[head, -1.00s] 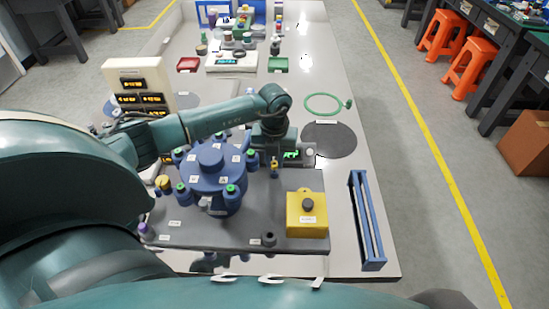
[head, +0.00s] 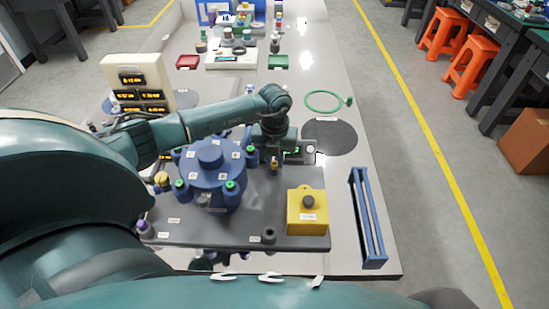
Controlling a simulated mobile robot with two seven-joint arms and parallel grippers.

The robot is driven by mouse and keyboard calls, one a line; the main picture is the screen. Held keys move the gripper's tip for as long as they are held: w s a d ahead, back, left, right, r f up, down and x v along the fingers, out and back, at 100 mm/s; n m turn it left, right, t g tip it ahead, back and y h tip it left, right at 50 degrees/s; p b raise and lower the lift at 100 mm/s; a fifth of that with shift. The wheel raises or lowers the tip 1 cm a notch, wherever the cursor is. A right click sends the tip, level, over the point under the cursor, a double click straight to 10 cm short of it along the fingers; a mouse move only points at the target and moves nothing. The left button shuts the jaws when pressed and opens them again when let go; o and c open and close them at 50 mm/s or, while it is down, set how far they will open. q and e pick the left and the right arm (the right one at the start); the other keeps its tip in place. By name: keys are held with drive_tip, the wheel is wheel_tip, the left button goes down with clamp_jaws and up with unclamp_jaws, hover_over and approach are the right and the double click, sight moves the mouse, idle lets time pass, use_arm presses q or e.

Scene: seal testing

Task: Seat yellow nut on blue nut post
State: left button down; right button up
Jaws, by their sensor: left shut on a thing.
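My left gripper (head: 274,160) reaches over the far right side of the blue round fixture (head: 212,175), pointing down. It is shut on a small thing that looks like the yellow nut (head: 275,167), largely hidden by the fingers. The fixture has a raised centre hub and several blue posts around its rim, some with green tops, like the one at the front (head: 230,185). I cannot tell which is the blue nut post. A yellow-topped piece (head: 162,179) stands at the fixture's left. My right gripper is not in view.
The fixture stands on a dark plate (head: 200,237) with a yellow box (head: 307,222) at its right and a small dark post (head: 268,236) in front. A blue rack (head: 366,217) lies further right. A display unit (head: 138,84) stands at the left. A green ring (head: 323,101) lies beyond.

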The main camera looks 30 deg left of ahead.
use_arm(q)
drive_tip(key=shift+f, duration=0.35)
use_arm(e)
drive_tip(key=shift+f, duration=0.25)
use_arm(q)
drive_tip(key=c, duration=1.2)
unclamp_jaws()
drive_tip(key=shift+c, duration=0.2)
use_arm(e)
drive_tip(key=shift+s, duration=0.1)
use_arm(q)
wheel_tip(320, 180, up, 2)
drive_tip(key=shift+r+p, duration=0.1)
drive_tip(key=shift+p, duration=0.55)
wheel_tip(320, 180, up, 7)
drive_tip(key=p, duration=0.5)
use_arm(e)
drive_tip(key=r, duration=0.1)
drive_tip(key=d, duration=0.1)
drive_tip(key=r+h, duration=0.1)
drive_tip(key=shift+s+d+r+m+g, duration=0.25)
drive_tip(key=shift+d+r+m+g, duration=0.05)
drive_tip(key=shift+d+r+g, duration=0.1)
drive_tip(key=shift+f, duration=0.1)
